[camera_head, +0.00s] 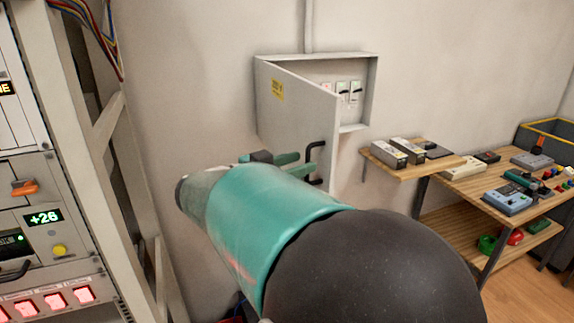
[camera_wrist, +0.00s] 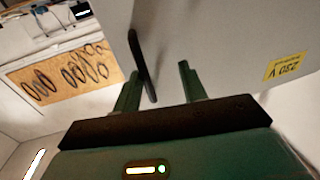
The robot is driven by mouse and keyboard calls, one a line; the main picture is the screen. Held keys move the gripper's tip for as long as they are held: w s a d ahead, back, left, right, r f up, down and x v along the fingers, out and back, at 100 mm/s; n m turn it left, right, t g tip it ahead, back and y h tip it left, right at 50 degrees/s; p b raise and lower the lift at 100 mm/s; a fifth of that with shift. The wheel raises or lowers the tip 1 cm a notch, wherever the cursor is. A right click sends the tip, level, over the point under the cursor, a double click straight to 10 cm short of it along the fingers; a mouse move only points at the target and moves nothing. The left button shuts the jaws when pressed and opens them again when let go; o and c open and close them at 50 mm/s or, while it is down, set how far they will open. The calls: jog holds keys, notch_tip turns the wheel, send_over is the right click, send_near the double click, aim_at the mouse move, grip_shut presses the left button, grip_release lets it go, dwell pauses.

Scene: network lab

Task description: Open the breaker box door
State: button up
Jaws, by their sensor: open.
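The grey breaker box (camera_head: 374,90) is on the wall, and its door (camera_head: 300,112) stands partly open, swung out from the left side. Breaker switches (camera_head: 349,92) show inside. The door has a yellow label (camera_head: 278,90) and a black bar handle (camera_head: 316,150) near its free edge. My gripper (camera_head: 300,165) is open beside the handle. In the wrist view the handle (camera_wrist: 142,65) appears close to the left finger, its end between the two green fingers (camera_wrist: 160,75). Contact cannot be told. The label also shows upside down there (camera_wrist: 285,66).
An equipment rack (camera_head: 62,165) with lit buttons stands at the left. A wooden workbench (camera_head: 460,195) with boxes and instruments stands right of the breaker box. A pegboard with cable loops (camera_wrist: 70,77) shows in the wrist view. Some floor (camera_head: 525,270) is clear.

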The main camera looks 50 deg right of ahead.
dwell(0.3)
jog(key=shift+s, duration=0.1)
dwell(0.4)
jog(key=shift+a, duration=0.15)
jog(key=v, duration=1.3)
jog(key=shift+a, duration=0.25)
